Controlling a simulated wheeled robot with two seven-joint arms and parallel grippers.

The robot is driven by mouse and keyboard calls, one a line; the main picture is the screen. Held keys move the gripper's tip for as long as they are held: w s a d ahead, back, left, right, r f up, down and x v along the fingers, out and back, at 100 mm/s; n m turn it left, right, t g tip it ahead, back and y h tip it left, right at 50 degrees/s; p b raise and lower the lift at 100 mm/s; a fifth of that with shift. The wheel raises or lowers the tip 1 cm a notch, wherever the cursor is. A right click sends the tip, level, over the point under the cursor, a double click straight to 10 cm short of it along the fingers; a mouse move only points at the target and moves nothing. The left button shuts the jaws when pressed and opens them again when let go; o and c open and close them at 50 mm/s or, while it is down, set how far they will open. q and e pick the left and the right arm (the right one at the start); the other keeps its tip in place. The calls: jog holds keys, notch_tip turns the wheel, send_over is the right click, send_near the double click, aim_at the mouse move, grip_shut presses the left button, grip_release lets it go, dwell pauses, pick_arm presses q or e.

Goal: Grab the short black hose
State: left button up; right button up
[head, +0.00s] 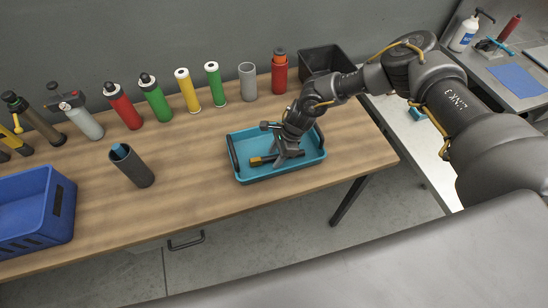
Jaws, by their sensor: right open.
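A short dark piece with a yellow end (257,161), which looks like the short black hose, lies in the blue tray (250,177) on the wooden table. My right gripper (284,153) points down into the tray. It is open, with its fingers at the dark piece and partly covering it. I cannot tell whether the fingers touch it. My left gripper is not in view.
Several coloured cylinders, such as a red one (279,74), stand along the table's back. A dark grey cup (131,168) stands left of the tray, and a blue crate (60,207) is at far left. A black bin (322,62) stands behind the tray.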

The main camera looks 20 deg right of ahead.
jog(key=shift+f, duration=0.1)
jog(key=shift+c, duration=0.4)
jog(key=c, duration=0.9)
grip_shut()
